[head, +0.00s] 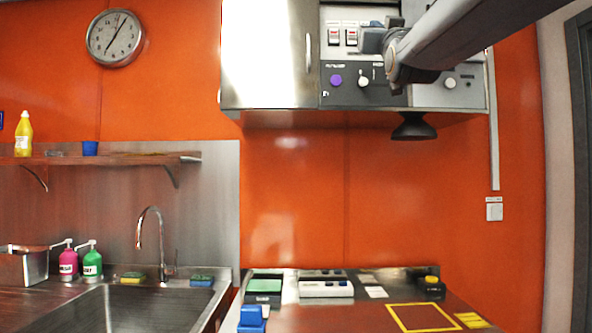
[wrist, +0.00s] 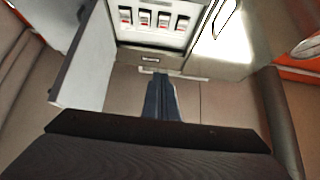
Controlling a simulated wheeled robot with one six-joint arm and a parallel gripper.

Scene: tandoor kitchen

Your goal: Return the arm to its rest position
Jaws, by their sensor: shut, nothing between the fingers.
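My arm (head: 450,38) reaches in from the upper right of the head view, raised well above the counter. My gripper (head: 368,38) is in front of the wall control panel (head: 345,80), close to its red rocker switches in the picture. The gap between them cannot be judged. In the wrist view the dark blue fingers (wrist: 160,78) are together and hold nothing. They point towards a panel with several red switches (wrist: 155,19). The arm hides part of the panel in the head view.
A steel cabinet (head: 268,55) is beside the panel, and a black lamp-like fitting (head: 413,128) hangs below. The counter (head: 360,312) holds a blue object (head: 251,318) and a yellow square outline (head: 419,317). A sink (head: 150,308) and shelf (head: 120,160) are at left.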

